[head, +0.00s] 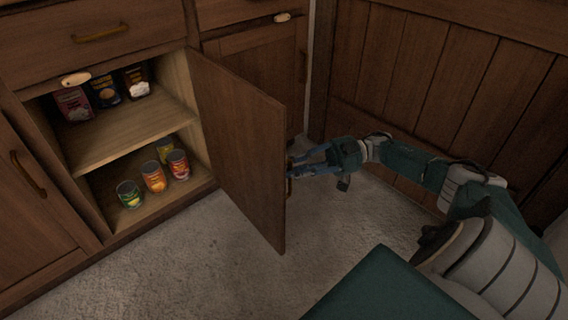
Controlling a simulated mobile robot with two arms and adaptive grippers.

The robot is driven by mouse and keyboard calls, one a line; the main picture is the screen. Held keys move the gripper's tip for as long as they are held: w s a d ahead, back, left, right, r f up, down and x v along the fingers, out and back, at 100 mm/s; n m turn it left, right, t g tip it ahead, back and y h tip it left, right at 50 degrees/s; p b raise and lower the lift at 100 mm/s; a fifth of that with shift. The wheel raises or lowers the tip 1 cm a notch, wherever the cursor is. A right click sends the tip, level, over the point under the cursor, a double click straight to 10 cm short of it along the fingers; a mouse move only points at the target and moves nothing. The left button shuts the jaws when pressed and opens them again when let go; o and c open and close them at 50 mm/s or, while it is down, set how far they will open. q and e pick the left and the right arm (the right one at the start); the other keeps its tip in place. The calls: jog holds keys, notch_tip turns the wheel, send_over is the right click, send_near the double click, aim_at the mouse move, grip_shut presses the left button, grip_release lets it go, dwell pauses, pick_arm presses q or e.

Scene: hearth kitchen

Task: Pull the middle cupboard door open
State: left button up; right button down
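The middle cupboard door (235,140) stands swung well out from the cabinet, hinged on its right side. Its open cupboard shows a shelf (125,130) inside. My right gripper (298,166) is at the free edge of the door, on its far side, by the handle (289,186). The fingers reach to the handle area, but the small view and the door edge hide whether they are closed around it. My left gripper is not in view.
Boxes (105,90) stand on the upper shelf and several cans (153,176) on the cupboard floor. Closed doors flank the opening, the left one (30,200) with a handle. A wood-panelled wall (430,80) is at right. The pale floor (210,265) in front is clear.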

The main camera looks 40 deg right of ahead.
jog(key=shift+d+f, duration=0.2)
jog(key=shift+d, duration=0.15)
jog(key=c, duration=1.8)
grip_release()
jog(key=shift+s, duration=0.1)
jog(key=shift+r, duration=0.1)
jog(key=shift+d, duration=0.15)
jog(key=v, duration=0.7)
jog(key=shift+s+d, duration=0.15)
